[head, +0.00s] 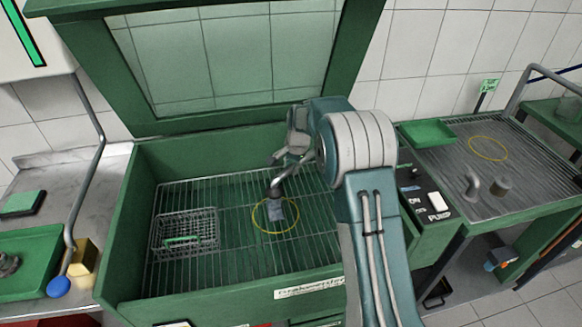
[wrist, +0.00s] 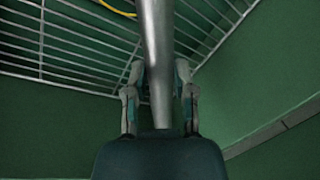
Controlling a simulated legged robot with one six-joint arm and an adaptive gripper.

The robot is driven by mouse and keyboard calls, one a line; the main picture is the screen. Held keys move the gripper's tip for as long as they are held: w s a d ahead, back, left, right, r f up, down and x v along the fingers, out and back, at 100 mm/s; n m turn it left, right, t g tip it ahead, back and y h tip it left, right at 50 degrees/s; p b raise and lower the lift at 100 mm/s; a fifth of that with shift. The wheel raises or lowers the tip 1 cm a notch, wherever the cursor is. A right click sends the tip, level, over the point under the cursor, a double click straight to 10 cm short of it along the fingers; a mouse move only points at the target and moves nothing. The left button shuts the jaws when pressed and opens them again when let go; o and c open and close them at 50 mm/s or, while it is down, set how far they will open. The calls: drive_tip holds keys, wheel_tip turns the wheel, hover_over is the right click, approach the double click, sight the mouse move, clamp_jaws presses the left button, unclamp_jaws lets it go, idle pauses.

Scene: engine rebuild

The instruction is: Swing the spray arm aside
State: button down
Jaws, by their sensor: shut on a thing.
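The spray arm (head: 291,173) is a grey metal tube with a dark nozzle end. It hangs over the rack inside the open green wash basin (head: 320,285), above a yellow ring (head: 262,226). My gripper (head: 284,158) reaches into the basin from the right, partly hidden by my own arm. In the wrist view the tube (wrist: 157,45) runs straight between the two fingers of my gripper (wrist: 158,78), which are shut on it. The tube's far end is out of that view.
A wire basket (head: 185,234) sits on the left of the rack. The raised lid (head: 120,75) stands behind the basin. A control box (head: 428,205) is at its right, beside a drain table (head: 545,195) with metal parts. A bent pipe (head: 91,175) with a blue knob stands left.

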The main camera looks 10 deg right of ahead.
drive_tip(key=shift+s+a+f, duration=0.1)
drive_tip(key=shift+s+d, duration=0.2)
drive_tip(key=shift+s, duration=0.15)
drive_tip(key=s+d+n, duration=0.4)
drive_tip(key=d, duration=0.3)
drive_tip(key=s+d+n+g+y, duration=0.1)
drive_tip(key=s+d+n, duration=0.4)
drive_tip(key=d, duration=0.3)
drive_tip(key=shift+d+n+g, duration=0.25)
drive_tip(key=shift+n+g, duration=0.05)
drive_tip(key=shift+f, duration=0.1)
